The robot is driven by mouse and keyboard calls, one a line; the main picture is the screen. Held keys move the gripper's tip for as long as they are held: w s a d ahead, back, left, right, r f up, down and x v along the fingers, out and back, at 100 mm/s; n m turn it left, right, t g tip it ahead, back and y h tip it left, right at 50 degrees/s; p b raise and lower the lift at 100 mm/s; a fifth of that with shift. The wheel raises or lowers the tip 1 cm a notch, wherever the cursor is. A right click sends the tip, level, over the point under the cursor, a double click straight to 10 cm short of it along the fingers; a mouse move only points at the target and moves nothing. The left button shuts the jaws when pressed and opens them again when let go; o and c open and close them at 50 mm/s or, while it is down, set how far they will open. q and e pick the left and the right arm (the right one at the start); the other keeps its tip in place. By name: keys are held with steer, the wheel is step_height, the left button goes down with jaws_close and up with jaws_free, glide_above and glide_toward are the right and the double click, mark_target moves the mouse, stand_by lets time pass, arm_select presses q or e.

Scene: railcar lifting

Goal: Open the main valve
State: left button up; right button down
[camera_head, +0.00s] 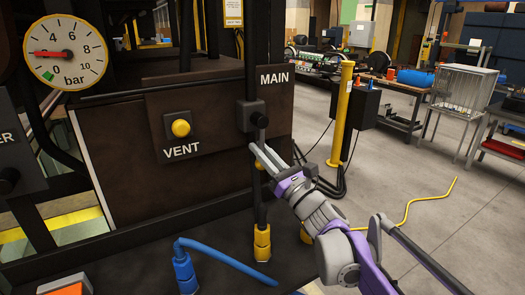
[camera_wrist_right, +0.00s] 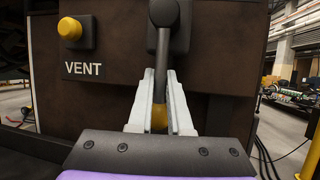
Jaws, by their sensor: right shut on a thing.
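The main valve (camera_head: 251,115) is a dark block on the brown panel, below the MAIN label; it also shows at the top of the right wrist view (camera_wrist_right: 165,14). A dark lever (camera_wrist_right: 161,58) hangs down from it, about upright. My right gripper (camera_head: 256,153) comes from the lower right, and its pale fingers are shut on the lever below the valve block. In the right wrist view the fingers (camera_wrist_right: 160,88) lie on either side of the lever, with a yellow part showing between them lower down. My left gripper is not in view.
A yellow VENT button (camera_head: 181,128) sits left of the valve. A round bar gauge (camera_head: 66,52) at upper left has its red needle pointing left. A blue hose (camera_head: 225,258) and yellow fittings (camera_head: 262,242) stand below. A yellow post (camera_head: 342,115) is at right; open floor lies beyond.

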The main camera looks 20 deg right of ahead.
steer(key=c, duration=0.8)
jaws_free()
steer(key=shift+a, duration=0.1)
steer(key=shift+c, duration=0.2)
steer(key=v, duration=1.1)
steer(key=shift+b, duration=0.4)
steer(key=shift+w+r, duration=0.1)
